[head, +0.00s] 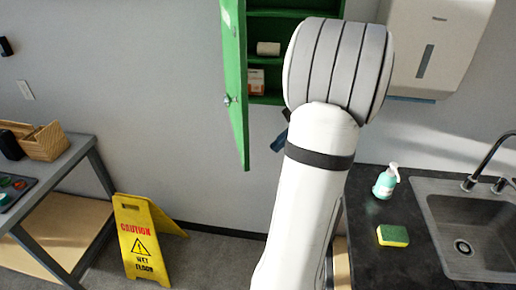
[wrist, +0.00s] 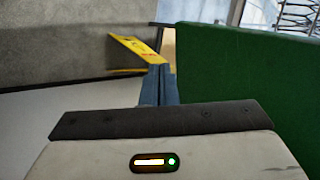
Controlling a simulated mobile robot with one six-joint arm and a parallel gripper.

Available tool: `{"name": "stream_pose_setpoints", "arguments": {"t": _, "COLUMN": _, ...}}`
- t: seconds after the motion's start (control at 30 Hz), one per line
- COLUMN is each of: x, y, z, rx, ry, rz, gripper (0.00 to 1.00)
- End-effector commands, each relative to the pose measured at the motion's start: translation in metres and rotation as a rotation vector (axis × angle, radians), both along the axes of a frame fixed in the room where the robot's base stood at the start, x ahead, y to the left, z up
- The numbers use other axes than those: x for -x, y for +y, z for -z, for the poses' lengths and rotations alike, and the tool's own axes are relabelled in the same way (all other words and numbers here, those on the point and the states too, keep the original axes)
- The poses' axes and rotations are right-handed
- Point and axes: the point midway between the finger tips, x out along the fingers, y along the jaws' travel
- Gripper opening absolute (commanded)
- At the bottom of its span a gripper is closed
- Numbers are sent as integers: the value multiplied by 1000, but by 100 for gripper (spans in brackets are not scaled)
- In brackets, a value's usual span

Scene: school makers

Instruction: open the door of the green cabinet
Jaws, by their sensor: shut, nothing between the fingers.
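The green cabinet (head: 272,48) is on the wall at the top of the head view, partly hidden by my arm. Its door (head: 237,85) stands swung out to the left, with a small metal knob (head: 227,100) on it. In the wrist view the door (wrist: 245,85) fills the right side as a green panel. My gripper (wrist: 160,80) is shut and empty, its blue fingers just left of the panel; contact cannot be told. In the head view my arm mostly hides it.
A yellow wet-floor sign (head: 145,240) stands on the floor below left. A table (head: 72,150) with a wooden box (head: 45,142) is at the left. A dark counter (head: 375,265) with a soap bottle (head: 385,182), sponge (head: 393,236) and sink (head: 470,215) is at the right. A towel dispenser (head: 435,40) hangs right of my arm.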

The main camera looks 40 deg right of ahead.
Motion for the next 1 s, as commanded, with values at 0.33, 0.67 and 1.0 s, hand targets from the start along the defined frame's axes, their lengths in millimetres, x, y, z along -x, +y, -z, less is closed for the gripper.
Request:
{"name": "stream_pose_setpoints", "arguments": {"t": 0.33, "x": -23, "y": 44, "z": 15, "rx": 2, "ry": 1, "rz": 0, "gripper": 0}}
{"name": "stream_pose_setpoints", "arguments": {"t": 0.67, "x": -26, "y": 51, "z": 17, "rx": 2, "ry": 1, "rz": 3, "gripper": 0}}
{"name": "stream_pose_setpoints", "arguments": {"t": 1.0, "x": -27, "y": 57, "z": 20, "rx": 4, "ry": 0, "rz": 67, "gripper": 0}}
